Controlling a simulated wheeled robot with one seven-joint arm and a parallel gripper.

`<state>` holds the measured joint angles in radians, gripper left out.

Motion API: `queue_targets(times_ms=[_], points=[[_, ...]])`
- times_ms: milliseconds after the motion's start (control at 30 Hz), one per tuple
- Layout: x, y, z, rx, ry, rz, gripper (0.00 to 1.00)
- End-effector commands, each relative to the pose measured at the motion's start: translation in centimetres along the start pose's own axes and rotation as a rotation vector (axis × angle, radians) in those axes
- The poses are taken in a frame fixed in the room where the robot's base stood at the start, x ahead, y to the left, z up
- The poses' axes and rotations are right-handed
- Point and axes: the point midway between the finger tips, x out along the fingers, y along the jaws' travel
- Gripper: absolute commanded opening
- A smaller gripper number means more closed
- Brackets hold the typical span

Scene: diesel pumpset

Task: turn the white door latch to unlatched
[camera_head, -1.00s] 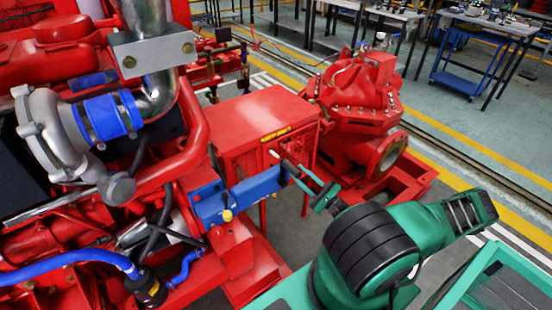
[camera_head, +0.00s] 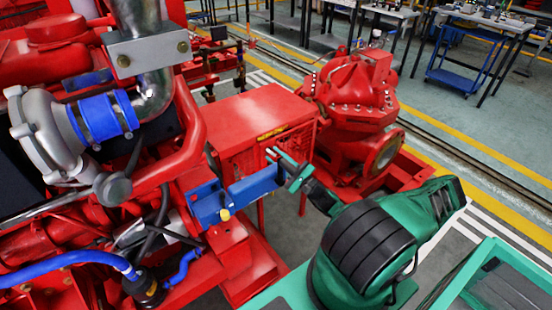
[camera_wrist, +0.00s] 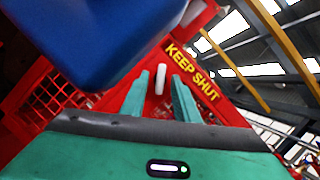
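The white door latch (camera_wrist: 160,78) is a short white bar on the red door, beside a yellow "KEEP SHUT" label. In the wrist view it stands nearly upright in the picture, between and a little beyond my fingertips. My gripper (camera_wrist: 161,90) has two green fingers spread apart, with a visible gap on each side of the latch. In the head view my gripper (camera_head: 281,163) is in front of the red box (camera_head: 255,112), near its right front corner. The latch is small there and hard to tell from the fingertips.
A blue part (camera_head: 240,192) juts out just left of and below my gripper. It fills the upper left of the wrist view (camera_wrist: 95,35), very close. A red pump (camera_head: 355,95) stands behind to the right. The red engine (camera_head: 60,215) fills the left.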

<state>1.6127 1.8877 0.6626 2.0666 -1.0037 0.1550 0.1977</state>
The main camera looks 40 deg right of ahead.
Motion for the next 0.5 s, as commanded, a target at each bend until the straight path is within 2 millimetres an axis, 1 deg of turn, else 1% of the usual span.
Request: queue_targets(times_ms=[33, 133, 167, 233, 267, 333, 500], points=[[-0.01, 0.0, 0.0, 0.0, 0.0, 0.0, 0.26], [-0.02, 0.0, -0.01, 0.0, 0.0, 0.0, 0.02], [-0.02, 0.0, -0.01, 0.0, 0.0, 0.0, 0.0], [-0.03, 0.01, -0.01, 0.0, 0.0, 0.001, 0.0], [-0.3, -0.53, -0.37, -0.004, 0.003, -0.002, 0.0], [-0.14, -0.22, -0.15, -0.002, 0.001, 0.0, 0.0], [-0.12, -0.19, -0.12, -0.025, 0.002, 0.009, 0.0]])
